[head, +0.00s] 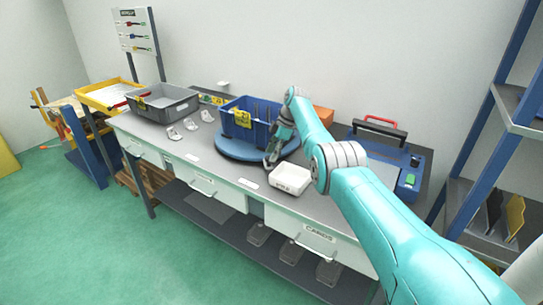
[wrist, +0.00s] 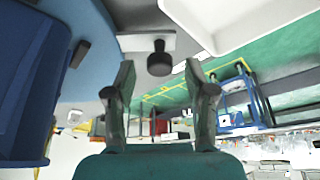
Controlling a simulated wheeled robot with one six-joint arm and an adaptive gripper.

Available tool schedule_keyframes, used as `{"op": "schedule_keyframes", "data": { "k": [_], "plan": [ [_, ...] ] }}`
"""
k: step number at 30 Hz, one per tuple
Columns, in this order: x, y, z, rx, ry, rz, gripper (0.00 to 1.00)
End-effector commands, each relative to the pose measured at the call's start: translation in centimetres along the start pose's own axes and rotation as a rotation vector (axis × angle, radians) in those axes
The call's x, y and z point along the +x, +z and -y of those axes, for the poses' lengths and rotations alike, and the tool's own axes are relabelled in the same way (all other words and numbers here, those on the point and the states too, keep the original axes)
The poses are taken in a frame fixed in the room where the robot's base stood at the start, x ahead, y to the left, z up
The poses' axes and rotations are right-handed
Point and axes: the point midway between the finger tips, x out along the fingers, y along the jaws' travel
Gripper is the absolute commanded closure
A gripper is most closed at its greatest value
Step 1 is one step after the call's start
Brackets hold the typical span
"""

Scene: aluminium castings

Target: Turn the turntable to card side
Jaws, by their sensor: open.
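The blue round turntable (head: 230,149) sits on the bench, with a blue crate (head: 262,131) on top. A yellow card (head: 242,119) shows on the crate's left-facing side. My gripper (head: 270,162) is at the turntable's front right edge, pointing down. In the wrist view the turntable (wrist: 97,62) is at upper left and the crate (wrist: 28,85) at far left. A black knob (wrist: 159,60) on a grey plate beside the turntable appears between the fingertips of my gripper (wrist: 159,66), which is open. I cannot tell whether the fingers touch the knob.
A white tray (head: 288,184) stands just right of my gripper. A grey bin (head: 165,105) and several small castings (head: 190,124) lie to the left. A blue case (head: 408,180) stands to the right. An orange box (head: 323,115) is behind my arm.

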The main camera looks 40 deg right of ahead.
Motion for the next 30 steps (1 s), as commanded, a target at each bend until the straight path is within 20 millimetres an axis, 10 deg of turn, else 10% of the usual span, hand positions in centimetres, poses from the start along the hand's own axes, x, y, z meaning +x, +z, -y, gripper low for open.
{"op": "schedule_keyframes", "data": {
  "k": [15, 30],
  "plan": [
    [-9.4, 0.2, 0.0, 0.001, 0.002, 0.001, 0.45],
    [-10.6, 0.2, 0.0, 0.002, 0.000, 0.001, 0.45]
  ]
}}
